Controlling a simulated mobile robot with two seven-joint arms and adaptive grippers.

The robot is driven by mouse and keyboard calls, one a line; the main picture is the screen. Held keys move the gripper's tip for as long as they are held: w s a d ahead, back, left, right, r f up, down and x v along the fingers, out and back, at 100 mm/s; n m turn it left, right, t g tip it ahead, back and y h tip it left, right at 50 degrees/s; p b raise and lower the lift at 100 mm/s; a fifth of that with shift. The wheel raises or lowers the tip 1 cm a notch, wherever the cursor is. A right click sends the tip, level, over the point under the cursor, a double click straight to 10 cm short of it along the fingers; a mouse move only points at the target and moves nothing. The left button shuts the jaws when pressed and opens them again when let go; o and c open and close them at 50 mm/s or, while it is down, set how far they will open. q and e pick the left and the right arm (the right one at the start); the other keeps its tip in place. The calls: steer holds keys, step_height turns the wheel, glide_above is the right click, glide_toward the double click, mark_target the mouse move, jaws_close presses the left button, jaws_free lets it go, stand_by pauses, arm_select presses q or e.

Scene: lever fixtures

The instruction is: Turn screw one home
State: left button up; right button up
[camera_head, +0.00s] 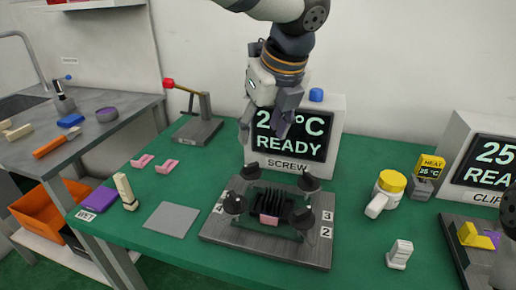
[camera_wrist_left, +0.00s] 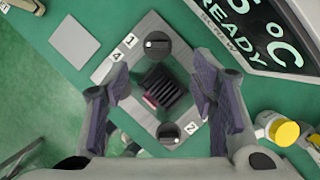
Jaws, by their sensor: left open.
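The dark fixture plate (camera_head: 265,250) lies on the green table, with a dark knob-like screw near each corner and a finned black block (camera_head: 272,203) in the middle. The back-left screw (camera_head: 250,170) stands closest to the label 1 in the left wrist view, where it also shows (camera_wrist_left: 157,43), with a small white mark on its top. The front-right screw (camera_wrist_left: 170,133) lies by label 2. My left gripper (camera_head: 264,128) is open and empty above the plate, pointing down, apart from the screws. Its fingers (camera_wrist_left: 165,105) hide the other two screws in the wrist view.
A display box (camera_head: 318,165) reading READY and SCREW stands right behind the plate. A lever fixture (camera_head: 197,130) stands back left. A grey pad (camera_head: 172,219) lies left. A yellow-lidded container (camera_head: 386,194) and a white block (camera_head: 399,254) stand right.

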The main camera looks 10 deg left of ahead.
mark_target(251, 164)
arm_select(q)
steer(key=x, duration=1)
steer(key=shift+s+b, duration=0.3)
steer(key=shift+s, duration=0.1)
steer(key=shift+w+a+f, duration=0.1)
steer(key=shift+w+f, duration=0.1)
steer(key=shift+f, duration=0.2)
steer(key=c, duration=1.1)
